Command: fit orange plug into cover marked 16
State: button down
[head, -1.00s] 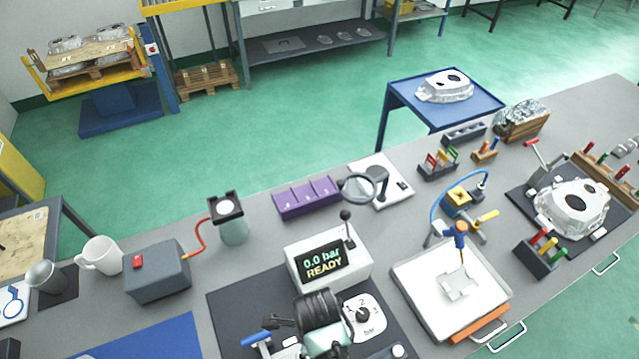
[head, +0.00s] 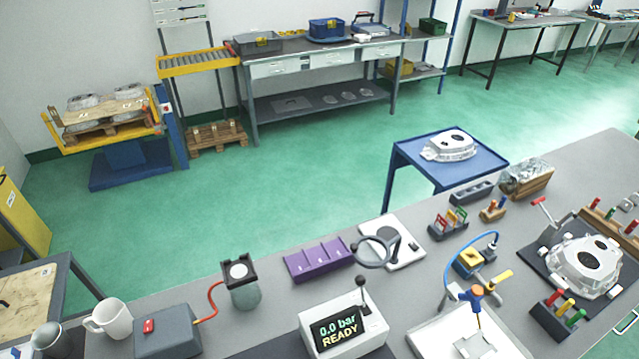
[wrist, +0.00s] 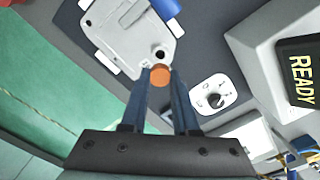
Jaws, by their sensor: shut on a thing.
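My gripper (wrist: 160,80) is shut on the orange plug (wrist: 160,75), whose round orange end shows between the fingertips in the wrist view. A light grey cast cover (wrist: 128,32) lies just beyond the fingertips, with a dark round hole (wrist: 160,55) near its corner, right beside the plug in the picture. The plug looks apart from the hole, but its height above the cover cannot be told. No number can be read on the cover. Neither my gripper nor this cover shows in the head view now.
A blue handle (wrist: 166,8) lies at the cover's edge. A white dial plate (wrist: 213,95) is to the right, near the box with the READY display (head: 338,330). A purple bin block (head: 319,260) and a ring magnifier (head: 376,250) stand behind the box.

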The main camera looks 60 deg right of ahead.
jog(key=shift+f+b, duration=1.55)
jog(key=shift+f, duration=0.9)
jog(key=shift+r+p, duration=0.1)
jog(key=shift+p, duration=0.55)
jog(key=shift+f+b, duration=1.05)
jog(key=shift+f, duration=0.35)
jog(key=c, duration=0.6)
grip_release()
jog(key=shift+r, duration=0.1)
notch_tip(320, 180, up, 13)
jog(key=shift+f+b, duration=0.1)
jog(key=shift+b, duration=0.5)
